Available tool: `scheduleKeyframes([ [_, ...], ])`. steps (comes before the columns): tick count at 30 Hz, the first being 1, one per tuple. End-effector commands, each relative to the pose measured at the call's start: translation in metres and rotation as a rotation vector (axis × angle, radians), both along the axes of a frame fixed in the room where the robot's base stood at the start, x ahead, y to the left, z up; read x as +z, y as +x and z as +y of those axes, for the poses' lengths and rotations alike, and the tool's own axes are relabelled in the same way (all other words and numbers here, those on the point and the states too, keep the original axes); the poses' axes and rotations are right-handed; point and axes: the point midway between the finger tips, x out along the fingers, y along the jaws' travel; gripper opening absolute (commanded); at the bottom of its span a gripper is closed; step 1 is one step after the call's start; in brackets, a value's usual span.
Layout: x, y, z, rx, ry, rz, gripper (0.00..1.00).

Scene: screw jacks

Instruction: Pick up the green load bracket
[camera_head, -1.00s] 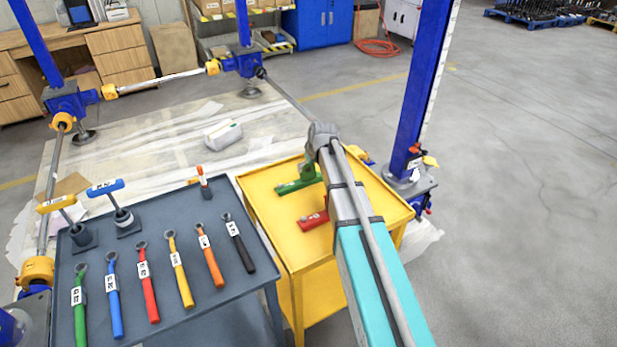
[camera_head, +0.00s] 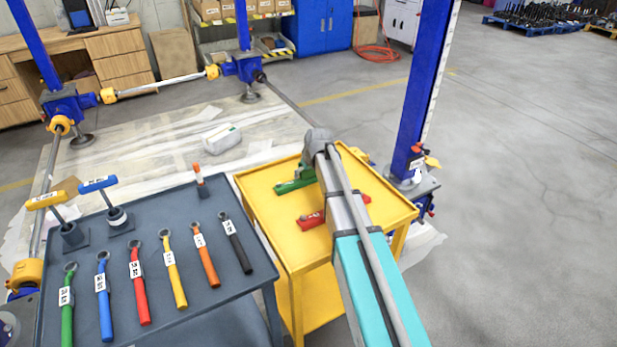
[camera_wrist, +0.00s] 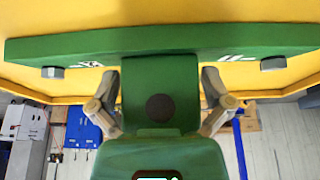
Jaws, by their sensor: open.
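The green load bracket (camera_head: 294,184) lies on the yellow cart top (camera_head: 262,185), partly hidden by my arm in the head view. In the wrist view the green bracket (camera_wrist: 160,88) fills the middle: a long plate with a bolt near each end and an upright part. My gripper (camera_wrist: 160,100) is open, with one finger on each side of the upright part. I cannot tell whether the fingers touch it. In the head view my gripper is hidden behind my arm.
A red bracket (camera_head: 311,220) lies nearer on the same cart, partly behind my arm. A dark grey cart (camera_head: 200,290) with several coloured wrenches stands to the left. A blue column (camera_head: 416,100) rises right behind the yellow cart.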

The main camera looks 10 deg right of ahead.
Motion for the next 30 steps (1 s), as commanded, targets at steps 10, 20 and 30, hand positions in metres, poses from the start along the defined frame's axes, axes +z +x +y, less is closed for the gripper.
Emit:
scheduleKeyframes([
  [10, 0.0003, -0.0001, 0.0001, 0.000, 0.000, 0.000, 1.00],
  [20, 0.0003, -0.0001, 0.0001, 0.000, 0.000, 0.000, 0.54],
  [30, 0.0007, 0.0003, 0.0001, 0.000, 0.000, -0.001, 0.24],
])
